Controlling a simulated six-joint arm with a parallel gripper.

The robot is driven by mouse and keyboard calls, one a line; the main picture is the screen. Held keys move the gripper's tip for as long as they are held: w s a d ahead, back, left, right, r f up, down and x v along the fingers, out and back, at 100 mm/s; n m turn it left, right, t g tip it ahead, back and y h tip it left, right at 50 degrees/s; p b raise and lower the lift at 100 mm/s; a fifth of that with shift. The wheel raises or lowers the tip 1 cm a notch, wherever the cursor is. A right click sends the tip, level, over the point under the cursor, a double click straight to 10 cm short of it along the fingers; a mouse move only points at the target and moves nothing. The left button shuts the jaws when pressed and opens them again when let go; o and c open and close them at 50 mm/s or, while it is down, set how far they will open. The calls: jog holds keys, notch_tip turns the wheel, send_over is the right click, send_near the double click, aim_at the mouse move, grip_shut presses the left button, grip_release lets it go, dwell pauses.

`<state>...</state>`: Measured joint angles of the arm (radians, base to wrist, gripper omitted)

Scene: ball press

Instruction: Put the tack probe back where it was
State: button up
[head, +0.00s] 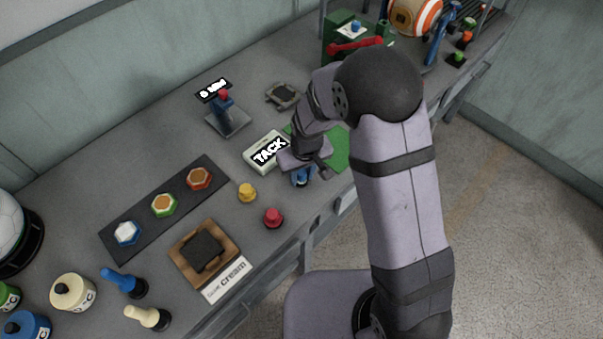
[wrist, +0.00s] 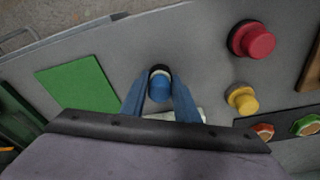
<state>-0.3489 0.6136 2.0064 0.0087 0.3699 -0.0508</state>
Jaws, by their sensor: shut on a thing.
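My gripper (head: 303,178) is over the bench, beside the white box labelled TACK (head: 266,153). In the wrist view its two blue fingers (wrist: 159,98) are shut on a small blue piece with a pale ring and a dark end, which I take as the tack probe (wrist: 159,86). In the head view the wrist and fingers mostly hide the probe, and I cannot tell whether it touches the bench. A green mat (head: 339,152) lies just right of the TACK box; it also shows in the wrist view (wrist: 79,86).
A yellow knob (head: 247,193) and a red knob (head: 273,217) stand near the front edge. A dark strip with coloured hexagonal pieces (head: 164,206) lies left. A stand with a small display (head: 226,112) is behind. A green press (head: 350,38) is at the back right.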

aim_at(304, 189)
jog(key=o, duration=0.9)
jog(key=shift+o, duration=0.2)
notch_tip(304, 189, up, 12)
jog(key=s+b, duration=0.1)
jog(key=s, duration=0.1)
jog(key=s+d+f+m+g, duration=0.1)
jog(key=s+d+m, duration=0.3)
jog(key=s+d, duration=1)
jog(key=shift+s+d+f+g+h, duration=0.3)
jog(key=shift+s+f, duration=0.15)
jog(key=shift+s, duration=0.25)
jog(key=shift+a, duration=0.1)
